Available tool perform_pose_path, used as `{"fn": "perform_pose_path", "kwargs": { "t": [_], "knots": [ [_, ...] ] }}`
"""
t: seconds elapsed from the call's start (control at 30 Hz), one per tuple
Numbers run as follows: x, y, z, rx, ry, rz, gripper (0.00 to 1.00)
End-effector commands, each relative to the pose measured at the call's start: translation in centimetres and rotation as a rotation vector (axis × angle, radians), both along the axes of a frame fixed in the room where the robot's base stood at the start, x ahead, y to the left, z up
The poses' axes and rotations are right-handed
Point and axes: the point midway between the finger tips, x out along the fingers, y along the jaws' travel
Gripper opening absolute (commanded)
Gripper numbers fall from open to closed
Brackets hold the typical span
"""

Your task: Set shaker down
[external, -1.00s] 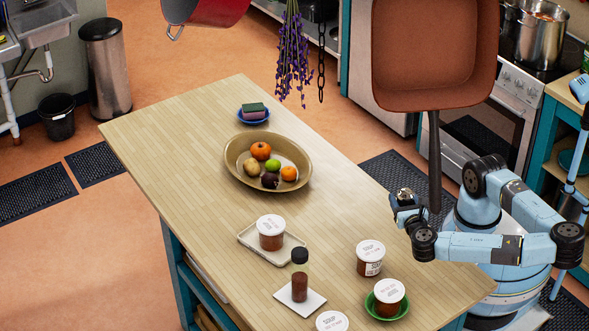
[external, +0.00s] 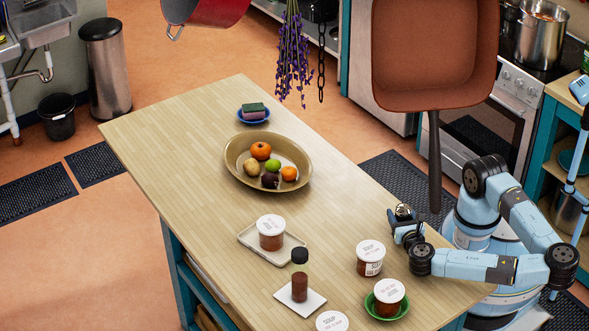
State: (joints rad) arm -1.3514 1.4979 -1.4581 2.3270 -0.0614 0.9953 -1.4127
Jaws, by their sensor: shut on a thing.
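My gripper (external: 404,228) is at the right edge of the wooden table (external: 345,215), shut on a small shaker (external: 403,211) with a shiny metal top. Only the shaker's upper part shows clearly; the fingers hide its lower part. I cannot tell whether its base touches the table.
A lidded soup tub (external: 370,260) stands just left of and nearer than my gripper, and another sits in a green dish (external: 388,308). A dark-capped bottle (external: 300,277) stands on a white square. A tub on a tray (external: 245,237) and a fruit bowl (external: 238,172) are farther left. The table between bowl and gripper is clear.

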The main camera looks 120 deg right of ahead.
Motion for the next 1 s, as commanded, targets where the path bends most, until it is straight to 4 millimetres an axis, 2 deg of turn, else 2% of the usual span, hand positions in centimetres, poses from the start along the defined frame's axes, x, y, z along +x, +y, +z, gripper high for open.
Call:
{"fn": "perform_pose_path", "kwargs": {
  "t": [0.97,1.0],
  "knots": [
    [0.0,0.0,-1.0,0.000,0.000,0.000,0.25],
    [0.0,0.0,-1.0,0.000,-0.001,0.000,0.64]
  ]
}}
